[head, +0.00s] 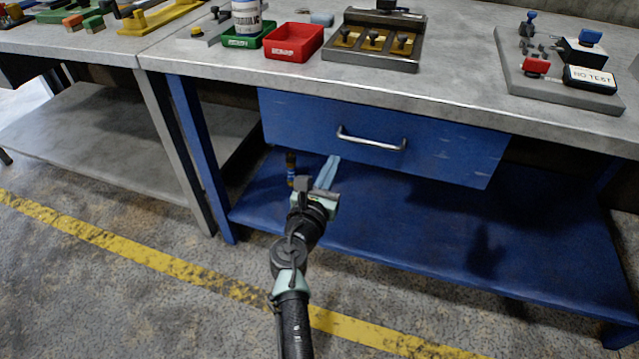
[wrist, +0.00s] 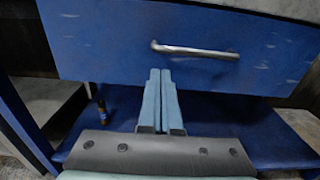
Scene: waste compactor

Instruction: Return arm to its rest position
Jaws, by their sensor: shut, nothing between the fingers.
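My gripper (head: 329,168) is shut and empty in front of the blue workbench, just below its drawer. In the wrist view its two pale blue fingers (wrist: 160,82) lie side by side, apart from the drawer handle as far as I can see. My arm reaches up from the bottom of the head view. The blue drawer (head: 440,156) is shut or nearly so, with a metal handle (head: 371,139) to the right of and above the gripper; the handle also shows in the wrist view (wrist: 195,50).
The grey worktop (head: 450,95) carries a red bin (head: 293,41), a green bin, a fixture (head: 375,40) and a "NO TEST" device (head: 590,78). A small bottle (wrist: 102,108) stands on the blue lower shelf (head: 400,230). Floor with a yellow line (head: 130,248) is clear in front.

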